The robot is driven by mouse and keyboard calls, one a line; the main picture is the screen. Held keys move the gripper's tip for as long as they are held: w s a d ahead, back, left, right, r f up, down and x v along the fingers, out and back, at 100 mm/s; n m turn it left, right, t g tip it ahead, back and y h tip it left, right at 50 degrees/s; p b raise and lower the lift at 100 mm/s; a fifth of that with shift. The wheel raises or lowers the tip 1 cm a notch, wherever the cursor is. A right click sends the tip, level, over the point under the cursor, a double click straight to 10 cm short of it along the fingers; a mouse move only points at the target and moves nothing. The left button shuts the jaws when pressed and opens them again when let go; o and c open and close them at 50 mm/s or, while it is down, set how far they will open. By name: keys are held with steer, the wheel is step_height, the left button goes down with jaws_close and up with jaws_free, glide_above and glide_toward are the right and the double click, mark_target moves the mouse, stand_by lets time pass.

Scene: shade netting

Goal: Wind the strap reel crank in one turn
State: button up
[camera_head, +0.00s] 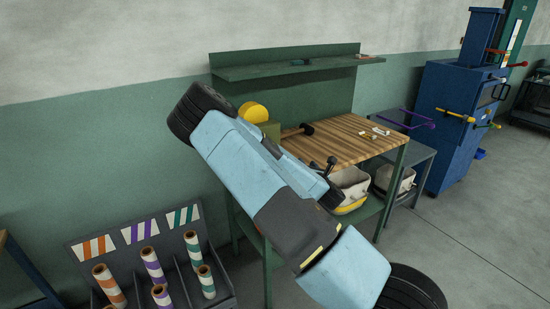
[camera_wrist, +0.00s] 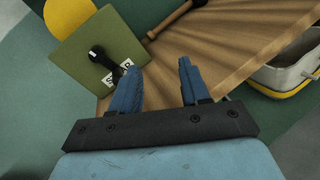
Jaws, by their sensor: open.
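In the wrist view, an olive-green plate (camera_wrist: 75,62) shows at upper left, with a black crank (camera_wrist: 101,58) on its face. A white label (camera_wrist: 110,80) with black letters sits below the crank, partly covered by my left finger. A yellow round part (camera_wrist: 68,12) stands behind the plate; it also shows in the head view (camera_head: 253,112), where my arm hides most of the plate. My gripper (camera_wrist: 158,68) is open and empty, its two blue fingers apart. The left fingertip appears just right of the crank; I cannot tell the depth between them.
A wooden bench top (camera_head: 345,138) carries a tool with a dark head (camera_head: 307,128) and small items. A green shelf (camera_head: 300,68) hangs above. A rack of striped rolls (camera_head: 152,265) stands at left.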

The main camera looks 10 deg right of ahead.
steer(key=s+a+f+n+y, duration=0.1)
steer(key=a+f+n+y, duration=0.1)
steer(key=a+n+y, duration=0.65)
steer(key=shift+n+h, duration=0.95)
steer(key=x, duration=0.4)
steer(key=d+x, duration=0.1)
steer(key=x, duration=0.3)
steer(key=d+x, duration=0.1)
steer(key=x, duration=0.4)
steer(key=shift+w+r, duration=0.1)
steer(key=shift+w, duration=0.15)
steer(key=shift+d, duration=0.1)
